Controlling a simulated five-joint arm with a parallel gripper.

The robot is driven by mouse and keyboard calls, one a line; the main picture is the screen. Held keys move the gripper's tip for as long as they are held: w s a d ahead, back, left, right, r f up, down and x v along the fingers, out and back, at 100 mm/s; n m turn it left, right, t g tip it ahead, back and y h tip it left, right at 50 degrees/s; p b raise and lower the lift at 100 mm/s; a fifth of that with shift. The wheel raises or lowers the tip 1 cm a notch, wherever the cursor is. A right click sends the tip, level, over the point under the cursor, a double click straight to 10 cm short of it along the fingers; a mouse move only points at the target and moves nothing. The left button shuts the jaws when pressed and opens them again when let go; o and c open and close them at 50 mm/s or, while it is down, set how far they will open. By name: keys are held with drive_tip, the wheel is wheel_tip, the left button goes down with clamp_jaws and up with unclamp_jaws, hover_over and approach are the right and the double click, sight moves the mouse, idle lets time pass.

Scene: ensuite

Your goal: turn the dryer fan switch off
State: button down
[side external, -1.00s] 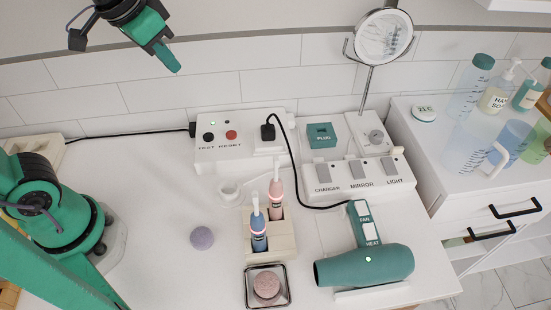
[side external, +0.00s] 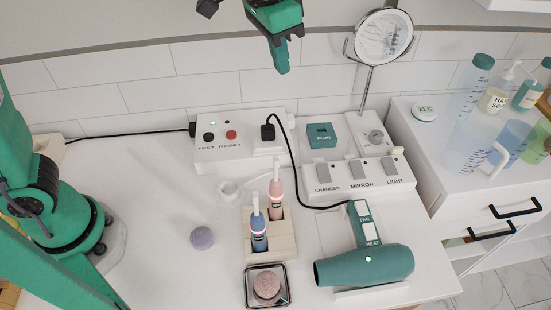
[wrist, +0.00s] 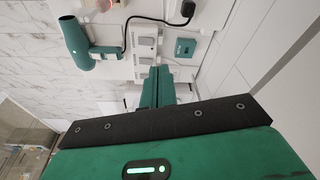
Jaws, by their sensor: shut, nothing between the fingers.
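The teal hair dryer (side external: 370,266) lies on its stand at the front right of the counter, with a small green light lit on its body. Its handle carries a white switch marked FAN (side external: 363,212) and another marked HEAT (side external: 371,233). The dryer (wrist: 78,42) also shows at the upper left of the wrist view; its switch positions are too small to tell there. My gripper (side external: 283,70) is shut and empty, high above the back of the counter, well apart from the dryer. Its green fingers show in the wrist view (wrist: 158,88).
A socket box with TEST and RESET buttons (side external: 222,158) stands at the back, its black cord running to the dryer. A switch panel (side external: 357,187), teal plug block (side external: 322,135) and mirror (side external: 385,37) stand right of it. A toothbrush holder (side external: 284,240) stands left of the dryer.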

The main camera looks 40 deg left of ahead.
drive_tip(key=w+d+f+m+g, duration=0.15)
drive_tip(key=d+f, duration=0.25)
drive_tip(key=d, duration=0.7)
drive_tip(key=m+y, duration=0.1)
drive_tip(key=m, duration=0.1)
hover_over(364, 212)
drive_tip(key=shift+g, duration=0.25)
drive_tip(key=f, duration=0.5)
drive_tip(key=shift+w+a, duration=0.3)
drive_tip(key=shift+a, duration=0.05)
drive_tip(key=shift+f, duration=0.1)
drive_tip(key=f, duration=1.3)
drive_tip(key=shift+s+d+f, duration=0.3)
drive_tip(key=shift+f, duration=0.1)
drive_tip(key=shift+f, duration=0.1)
drive_tip(key=shift+s+d+f, duration=0.1)
drive_tip(key=shift+f, duration=0.25)
